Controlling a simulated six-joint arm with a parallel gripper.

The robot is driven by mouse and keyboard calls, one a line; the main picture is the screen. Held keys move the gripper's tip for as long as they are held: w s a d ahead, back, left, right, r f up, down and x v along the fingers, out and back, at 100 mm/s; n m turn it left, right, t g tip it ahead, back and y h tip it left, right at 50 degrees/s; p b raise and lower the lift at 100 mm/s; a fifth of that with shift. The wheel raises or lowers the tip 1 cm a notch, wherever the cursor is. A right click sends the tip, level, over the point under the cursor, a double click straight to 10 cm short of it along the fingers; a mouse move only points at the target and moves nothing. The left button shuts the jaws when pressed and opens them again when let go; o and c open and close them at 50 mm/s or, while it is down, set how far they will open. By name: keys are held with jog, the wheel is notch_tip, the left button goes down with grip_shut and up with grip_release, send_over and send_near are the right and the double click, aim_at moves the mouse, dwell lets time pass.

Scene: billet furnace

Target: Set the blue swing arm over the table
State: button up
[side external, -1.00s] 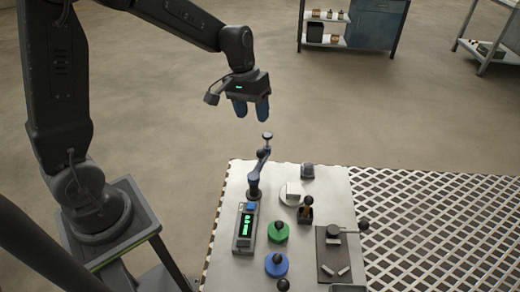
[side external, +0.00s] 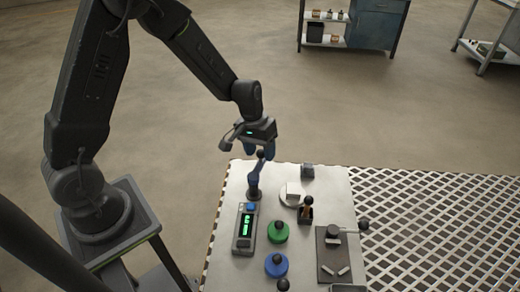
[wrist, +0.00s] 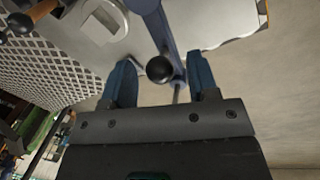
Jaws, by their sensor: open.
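The blue swing arm (side external: 254,179) stands on a dark round base near the back left of the white table (side external: 229,187). Its free end with a dark ball knob (wrist: 159,69) points to the back, around the table's back edge. My gripper (side external: 259,150) is at that end, pointing down. In the wrist view my gripper (wrist: 160,82) has its two blue fingers apart, one on each side of the knob. I cannot tell whether either finger touches it.
On the table are a box with a green display (side external: 244,229), a green knob (side external: 278,232), a blue knob (side external: 276,265), a white disc (side external: 291,193) with a pale block, and a dark plate with a lever (side external: 332,258). A lattice grating (side external: 440,230) lies to the right.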

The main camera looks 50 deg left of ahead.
jog(key=shift+c, duration=0.3)
grip_shut()
jog(key=shift+d+m, duration=0.1)
jog(key=shift+m, duration=0.2)
jog(key=m, duration=0.1)
jog(key=d+m, duration=0.1)
jog(key=shift+w+d+m+g, duration=0.1)
jog(key=shift+w+m+g, duration=0.2)
jog(key=shift+w, duration=0.05)
jog(key=shift+s+d+m+g+y, duration=0.3)
jog(key=shift+d+m, duration=0.65)
jog(key=shift+m, duration=1.05)
jog(key=shift+s+d+m+g+h, duration=0.15)
jog(key=shift+d+m+g, duration=0.2)
jog(key=shift+d+m, duration=1.1)
jog(key=shift+s+d+m+g+y, duration=0.25)
jog(key=shift+d+m+g, duration=0.15)
jog(key=shift+m, duration=2.15)
jog(key=shift+o, duration=0.3)
grip_release()
